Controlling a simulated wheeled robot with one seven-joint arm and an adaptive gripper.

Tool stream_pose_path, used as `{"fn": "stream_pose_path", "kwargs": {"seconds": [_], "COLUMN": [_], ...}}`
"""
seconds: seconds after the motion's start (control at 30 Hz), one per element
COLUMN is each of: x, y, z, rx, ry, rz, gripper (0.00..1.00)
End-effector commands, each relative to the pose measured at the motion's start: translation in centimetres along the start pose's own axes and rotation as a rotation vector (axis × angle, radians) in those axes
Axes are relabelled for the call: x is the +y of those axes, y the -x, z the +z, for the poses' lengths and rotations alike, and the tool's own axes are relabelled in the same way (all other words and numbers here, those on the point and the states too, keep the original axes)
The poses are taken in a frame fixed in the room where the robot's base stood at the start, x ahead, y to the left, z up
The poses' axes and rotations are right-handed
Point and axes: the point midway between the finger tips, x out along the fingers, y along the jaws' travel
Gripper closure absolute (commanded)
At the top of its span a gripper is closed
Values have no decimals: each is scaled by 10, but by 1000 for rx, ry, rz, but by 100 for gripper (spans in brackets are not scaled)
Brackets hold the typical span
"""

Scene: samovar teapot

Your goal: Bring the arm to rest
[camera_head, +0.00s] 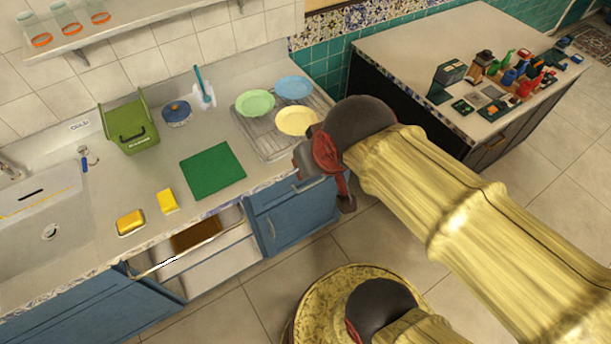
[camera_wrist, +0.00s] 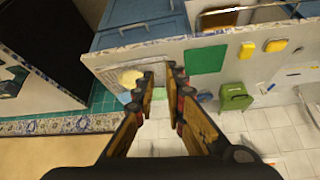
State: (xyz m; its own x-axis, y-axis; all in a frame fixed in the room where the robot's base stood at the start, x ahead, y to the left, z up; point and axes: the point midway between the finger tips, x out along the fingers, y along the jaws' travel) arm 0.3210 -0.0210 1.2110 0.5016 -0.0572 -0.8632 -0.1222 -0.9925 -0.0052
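My gold arm (camera_head: 440,210) stretches across the right of the head view, over the floor and beside the counter. It ends in a dark and red joint near the dish rack. My gripper is not clearly made out in the head view. In the wrist view my gripper (camera_wrist: 160,73) has its two fingers apart with nothing between them. The counter with the plates lies beyond the fingertips, and no contact shows.
The counter (camera_head: 60,260) holds a green bin (camera_head: 130,128), a green mat (camera_head: 212,170), yellow sponges (camera_head: 167,201) and a rack (camera_head: 275,145) with plates. A drawer (camera_head: 200,250) stands open below. The island (camera_head: 420,50) carries small items at back right. Floor is free.

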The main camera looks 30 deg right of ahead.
Motion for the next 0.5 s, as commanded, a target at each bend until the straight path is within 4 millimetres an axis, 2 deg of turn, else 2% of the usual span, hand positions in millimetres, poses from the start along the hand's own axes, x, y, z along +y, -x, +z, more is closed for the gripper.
{"fn": "stream_pose_path", "kwargs": {"seconds": [0.03,0.17,0.5], "x": [-8,-18,-18], "y": [8,17,17], "z": [9,23,24], "rx": [-11,-35,-38], "ry": [45,105,111], "rz": [-24,-55,-56], "gripper": [88,88,88]}}
